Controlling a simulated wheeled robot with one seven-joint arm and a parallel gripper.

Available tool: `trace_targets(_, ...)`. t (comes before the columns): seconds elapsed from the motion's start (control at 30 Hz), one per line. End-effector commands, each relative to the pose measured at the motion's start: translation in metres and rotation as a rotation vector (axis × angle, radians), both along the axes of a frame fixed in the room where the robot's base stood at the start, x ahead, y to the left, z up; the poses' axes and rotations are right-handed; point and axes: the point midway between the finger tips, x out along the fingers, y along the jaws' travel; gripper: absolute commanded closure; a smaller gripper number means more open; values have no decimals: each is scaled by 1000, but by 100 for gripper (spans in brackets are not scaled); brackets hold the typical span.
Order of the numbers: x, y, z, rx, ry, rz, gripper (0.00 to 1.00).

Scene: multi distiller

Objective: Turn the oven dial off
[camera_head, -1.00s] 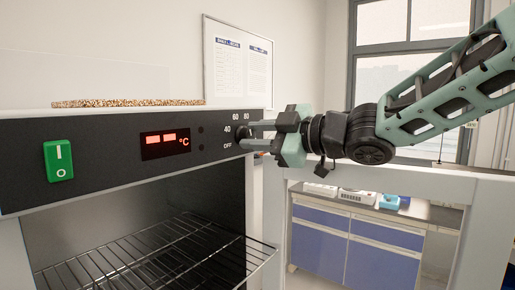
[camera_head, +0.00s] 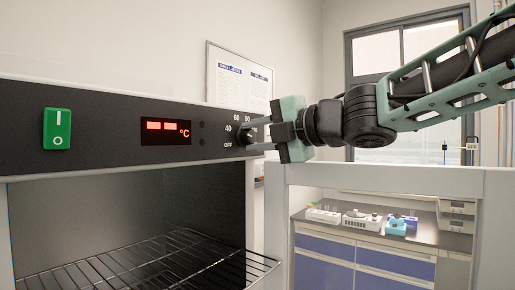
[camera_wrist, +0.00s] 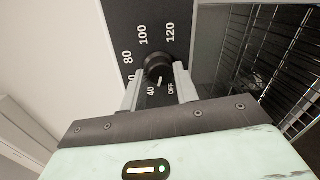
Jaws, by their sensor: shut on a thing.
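The oven dial (camera_head: 246,135) is a black round knob at the right end of the dark control panel (camera_head: 90,160), with 40, 60, 80 and OFF printed around it. My gripper (camera_head: 258,136) reaches it from the right, its two grey fingers around the knob. In the wrist view the dial (camera_wrist: 158,66) sits between the fingers of my gripper (camera_wrist: 160,82), which is shut on it. Its white pointer mark lies between 40 and OFF. The oven display (camera_head: 166,131) shows two red dashes and °C.
A green rocker switch (camera_head: 57,129) is at the panel's left. The oven cavity is open below, with a wire rack (camera_head: 150,268). A white open door edge (camera_head: 380,177) stands right of the oven. A bench with lab devices (camera_head: 365,220) is behind.

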Motion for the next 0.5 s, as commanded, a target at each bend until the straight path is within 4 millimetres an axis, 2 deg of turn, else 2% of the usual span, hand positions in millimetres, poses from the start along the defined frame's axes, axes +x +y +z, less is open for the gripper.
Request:
trace_targets(0.03, -1, 1, -5, -28, -36, 1, 93)
trace_targets(0.5, -1, 1, -6, -287, -366, 0, 93)
